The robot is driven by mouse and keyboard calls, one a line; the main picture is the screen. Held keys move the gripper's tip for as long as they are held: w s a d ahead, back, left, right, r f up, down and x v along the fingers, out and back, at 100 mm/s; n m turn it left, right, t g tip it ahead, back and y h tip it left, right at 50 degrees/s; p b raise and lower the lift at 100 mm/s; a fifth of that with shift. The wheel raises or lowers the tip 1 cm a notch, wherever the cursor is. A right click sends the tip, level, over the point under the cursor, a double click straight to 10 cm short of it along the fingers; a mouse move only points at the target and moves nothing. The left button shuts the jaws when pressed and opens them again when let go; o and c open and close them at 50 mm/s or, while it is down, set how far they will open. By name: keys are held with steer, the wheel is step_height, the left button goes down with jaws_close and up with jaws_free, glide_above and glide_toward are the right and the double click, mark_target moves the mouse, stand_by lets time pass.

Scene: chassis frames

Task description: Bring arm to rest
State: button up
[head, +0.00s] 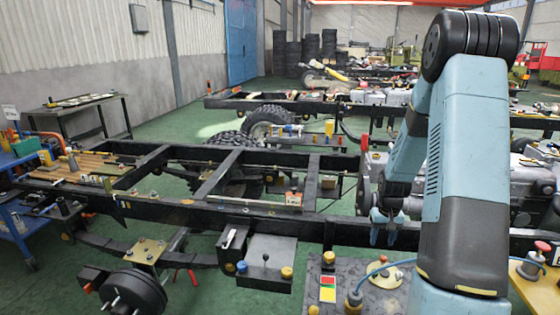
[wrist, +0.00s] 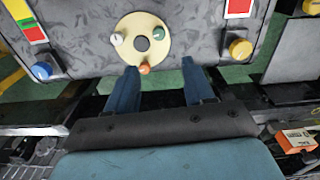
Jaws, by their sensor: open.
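My arm rises at the right of the head view and bends down to my gripper (head: 383,238), which hangs beside the black chassis frame (head: 300,222). In the wrist view my gripper (wrist: 160,72) is open, its two blue fingers apart with nothing held between them. Beyond the fingertips is a cream disc (wrist: 154,28) with a dark centre, on a dark mottled panel (wrist: 85,42). An orange knob (wrist: 144,69) sits at the disc's near edge, close to the left finger. I cannot tell whether a finger touches the disc.
A yellow knob (wrist: 240,49) and a blue knob (wrist: 42,71) are on the panel's near corners. An orange-and-white box (wrist: 296,140) lies at lower right. A workbench (head: 78,104) stands at the back left. Green floor (head: 185,120) is open behind the near chassis.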

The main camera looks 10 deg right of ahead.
steer(key=s+a+r+t, duration=0.1)
steer(key=s+a+r, duration=0.25)
steer(key=r, duration=0.45)
steer(key=s+a+r+n+t+h, duration=0.15)
steer(key=a+r, duration=0.25)
steer(key=r, duration=0.4)
steer(key=s+a+r+y, duration=0.1)
steer(key=s+a+r, duration=0.2)
steer(key=r, duration=0.5)
steer(key=s+a+r+t, duration=0.1)
steer(key=s+a+r, duration=0.3)
steer(key=s, duration=0.5)
steer(key=s+a+r+t, duration=0.2)
steer(key=s+a+r, duration=0.2)
steer(key=s+r, duration=0.2)
steer(key=s+n, duration=0.1)
steer(key=s, duration=0.1)
steer(key=shift+s+r, duration=0.2)
steer(key=shift+s, duration=0.15)
steer(key=shift+a, duration=0.1)
steer(key=shift+c, duration=1)
